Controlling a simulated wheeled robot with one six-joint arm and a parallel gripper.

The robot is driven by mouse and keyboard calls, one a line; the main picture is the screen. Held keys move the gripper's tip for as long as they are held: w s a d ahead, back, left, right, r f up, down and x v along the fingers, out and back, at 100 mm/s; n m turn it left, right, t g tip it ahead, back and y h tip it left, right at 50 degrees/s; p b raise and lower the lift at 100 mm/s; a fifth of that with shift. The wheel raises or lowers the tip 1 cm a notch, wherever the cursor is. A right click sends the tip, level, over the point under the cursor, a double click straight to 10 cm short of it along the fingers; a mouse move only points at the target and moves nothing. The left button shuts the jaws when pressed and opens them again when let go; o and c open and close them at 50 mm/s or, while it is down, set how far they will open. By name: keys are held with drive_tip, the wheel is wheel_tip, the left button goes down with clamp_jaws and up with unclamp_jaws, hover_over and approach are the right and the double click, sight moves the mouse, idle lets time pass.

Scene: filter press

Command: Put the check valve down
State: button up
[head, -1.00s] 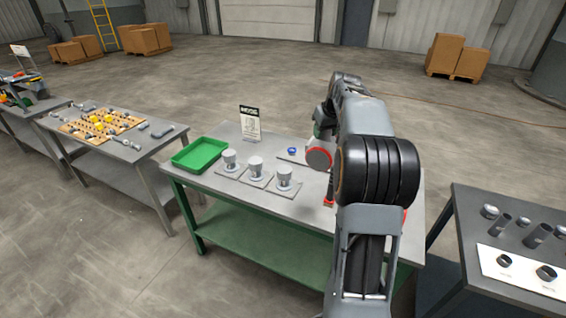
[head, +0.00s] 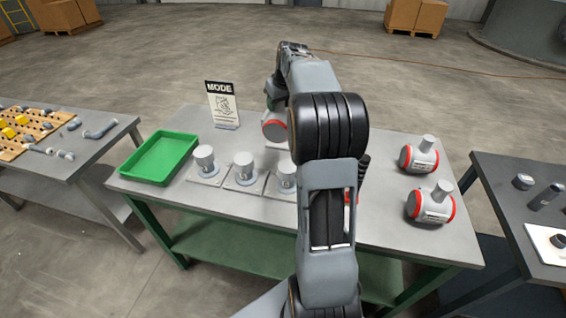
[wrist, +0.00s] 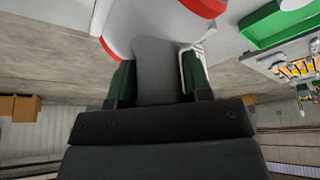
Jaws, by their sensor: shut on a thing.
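The check valve (head: 274,126), a pale grey cylinder with red end bands, is held near the back middle of the green-framed table (head: 400,240). My gripper (wrist: 158,78) is shut on its grey stub, with one green finger on each side in the wrist view. The valve's body (wrist: 150,22) shows beyond the fingers. In the head view my arm hides most of the gripper and part of the valve. I cannot tell whether the valve touches the table. Two similar valves, one farther back (head: 419,157) and one nearer (head: 431,205), stand at the table's right.
A green tray (head: 160,157) is at the table's left, beside several grey capped fittings (head: 244,167) on plates. A MODE sign (head: 222,103) stands behind them. Other tables flank it left (head: 70,170) and right (head: 505,225). Bare tabletop shows around the right-hand valves.

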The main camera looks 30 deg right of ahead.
drive_tip(key=f, duration=0.3)
drive_tip(key=f+b, duration=0.1)
drive_tip(key=f, duration=0.1)
drive_tip(key=w+f, duration=0.1)
drive_tip(key=f, duration=0.2)
drive_tip(key=shift+f, duration=2.8)
drive_tip(key=o, duration=0.6)
drive_tip(key=shift+b, duration=0.3)
drive_tip(key=o, duration=0.5)
drive_tip(key=shift+c, duration=0.2)
